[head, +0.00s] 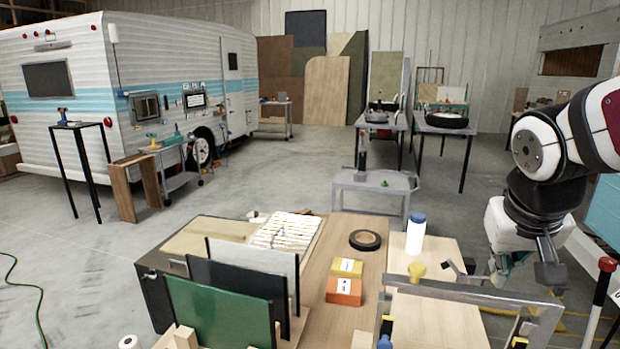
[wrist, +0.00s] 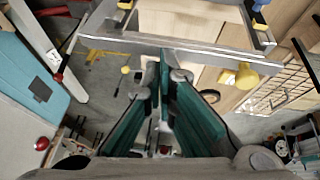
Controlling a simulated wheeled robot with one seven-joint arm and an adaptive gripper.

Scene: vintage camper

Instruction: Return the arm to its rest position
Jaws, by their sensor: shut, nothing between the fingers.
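My arm comes in from the right edge of the head view, bent downward. My gripper (head: 520,270) hangs to the right of the wooden workbench (head: 375,270), beside a metal frame standing on it. In the wrist view the gripper's teal fingers (wrist: 163,62) meet at their tips, shut with nothing between them. The metal frame (wrist: 165,46) crosses the wrist view just beyond the fingertips; I cannot tell whether they touch it.
The bench holds a white bottle (head: 415,235), a black tape roll (head: 365,240), an orange box (head: 343,290), a yellow box (head: 347,267) and upright panels (head: 220,310). A grey cart (head: 375,180) stands behind. Open concrete floor lies left, towards the camper (head: 150,90).

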